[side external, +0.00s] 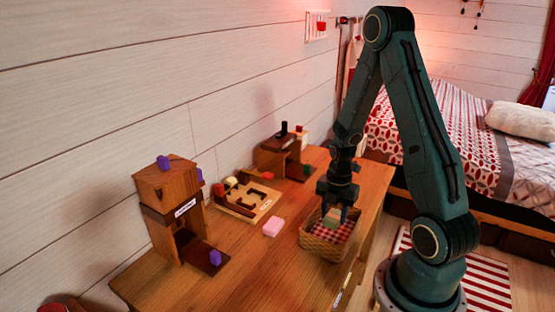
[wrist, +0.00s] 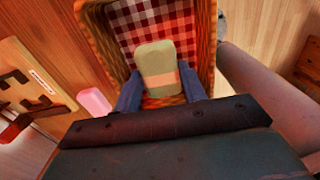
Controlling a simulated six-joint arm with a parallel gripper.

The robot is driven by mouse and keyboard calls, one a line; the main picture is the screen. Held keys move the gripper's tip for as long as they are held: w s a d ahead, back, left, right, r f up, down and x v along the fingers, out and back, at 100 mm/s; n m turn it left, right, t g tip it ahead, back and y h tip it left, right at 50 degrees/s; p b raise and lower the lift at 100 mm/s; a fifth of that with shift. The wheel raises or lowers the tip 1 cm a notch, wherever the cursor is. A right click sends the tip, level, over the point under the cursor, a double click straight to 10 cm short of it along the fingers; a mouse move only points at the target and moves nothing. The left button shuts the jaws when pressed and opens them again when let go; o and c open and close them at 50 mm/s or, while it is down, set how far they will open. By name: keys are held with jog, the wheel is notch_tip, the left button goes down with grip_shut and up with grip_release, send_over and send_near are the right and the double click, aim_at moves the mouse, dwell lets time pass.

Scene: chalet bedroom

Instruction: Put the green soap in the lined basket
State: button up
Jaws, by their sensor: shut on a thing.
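The green soap (wrist: 156,62) is a pale green block with a lighter band. My gripper (side external: 334,208) is shut on it, with a finger on each side in the wrist view (wrist: 160,84). The lined basket (side external: 307,242) is wicker with a red and white checked lining, on the right part of the table. The soap (side external: 332,217) is over the basket's opening, above the lining. The basket also shows in the wrist view (wrist: 208,40), around and beneath the soap. I cannot tell whether the soap touches the lining.
A pink block (side external: 273,226) lies on the wooden table (side external: 240,275) left of the basket. A wooden tray with cut-outs (side external: 250,203) and a wooden tower with purple pieces (side external: 170,205) stand farther left. Another small wooden stand (side external: 277,155) is at the back. The table's front is mostly clear.

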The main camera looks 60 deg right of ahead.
aim_at(334, 215)
jog(key=shift+f, duration=0.3)
jog(key=shift+f, duration=1.75)
jog(key=shift+f, duration=0.15)
jog(key=o, duration=1.1)
jog(key=shift+r, duration=6.15)
